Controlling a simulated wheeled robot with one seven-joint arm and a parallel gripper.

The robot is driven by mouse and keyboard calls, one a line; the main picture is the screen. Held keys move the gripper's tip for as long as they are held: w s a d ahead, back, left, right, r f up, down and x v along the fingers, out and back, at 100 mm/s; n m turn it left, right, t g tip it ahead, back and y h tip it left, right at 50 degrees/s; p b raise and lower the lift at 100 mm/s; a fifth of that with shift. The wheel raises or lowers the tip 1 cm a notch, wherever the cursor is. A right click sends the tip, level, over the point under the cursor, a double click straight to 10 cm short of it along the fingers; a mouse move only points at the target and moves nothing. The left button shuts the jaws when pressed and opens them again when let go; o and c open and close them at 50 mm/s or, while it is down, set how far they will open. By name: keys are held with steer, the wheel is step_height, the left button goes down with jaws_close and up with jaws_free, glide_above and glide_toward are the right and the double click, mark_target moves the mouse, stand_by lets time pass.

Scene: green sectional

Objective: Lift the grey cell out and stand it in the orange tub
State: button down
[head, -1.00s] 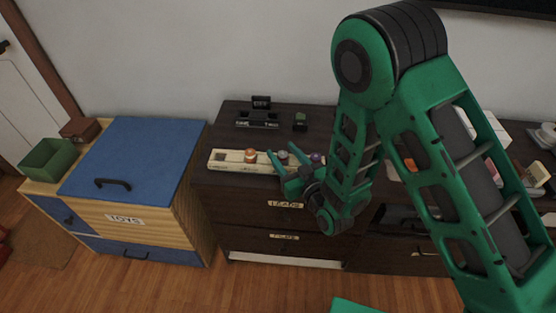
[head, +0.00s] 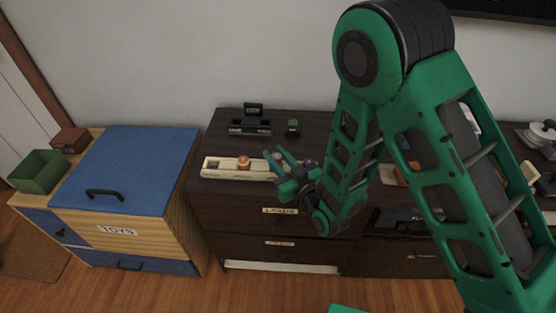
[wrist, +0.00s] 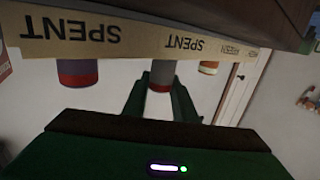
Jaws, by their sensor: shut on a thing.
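The grey cell (wrist: 162,75) is upright between the fingers of my gripper (wrist: 160,88) in the wrist view, which looks upside down. My gripper is shut on it, at the cream wooden rack marked SPENT (wrist: 100,38). In the head view my gripper (head: 276,153) is at the right part of the rack (head: 225,173), and its fingers mostly hide the grey cell. I cannot tell whether the cell is still seated in the rack. I cannot make out the orange tub for certain; a small orange-brown thing (head: 389,175) shows partly behind my arm.
An orange cell (head: 243,161) and a purple cell (head: 309,164) flank my gripper. A black stand (head: 249,127) and a dark green-topped item (head: 292,127) are behind on the dark dresser (head: 225,205). A blue-lidded toy box (head: 125,170) and green bin (head: 39,171) are left.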

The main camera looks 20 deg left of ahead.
step_height(320, 180, up, 2)
steer(key=shift+r, duration=0.2)
steer(key=shift+s+a+r, duration=0.1)
steer(key=shift+s+a, duration=0.15)
steer(key=shift+s, duration=0.15)
steer(key=s+a+r, duration=0.6)
steer(key=s, duration=0.3)
steer(key=shift+r, duration=0.25)
steer(key=shift+w, duration=0.1)
stand_by(0.6)
